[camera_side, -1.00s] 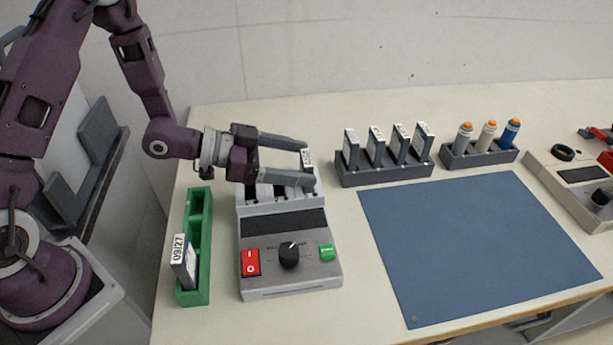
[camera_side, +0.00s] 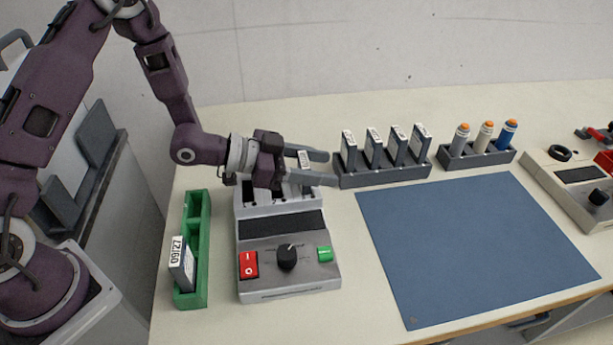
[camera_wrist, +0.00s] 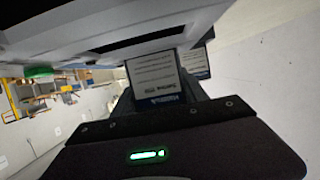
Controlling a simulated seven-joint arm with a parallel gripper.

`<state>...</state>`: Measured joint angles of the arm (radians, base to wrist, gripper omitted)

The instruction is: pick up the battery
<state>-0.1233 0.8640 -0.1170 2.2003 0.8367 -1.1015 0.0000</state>
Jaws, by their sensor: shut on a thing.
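The battery (camera_side: 304,161) is a dark upright slab with a white label on top, at the back right of the grey charger (camera_side: 290,290). My gripper (camera_side: 331,168) reaches over the charger's slots from the left, one finger on each side of the battery, shut on it. The fingertips extend past it to the right. The fingers hide the battery's lower part, so I cannot tell whether it is clear of its slot. In the wrist view the battery (camera_wrist: 155,82) shows a pale printed label, close to the gripper.
A green holder (camera_side: 195,255) with one battery labelled 09/27 (camera_side: 181,262) stands left of the charger. A dark rack of several batteries (camera_side: 385,176) stands close right of my fingertips, with a marker rack (camera_side: 478,155) beyond. The blue mat (camera_side: 475,245) is clear.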

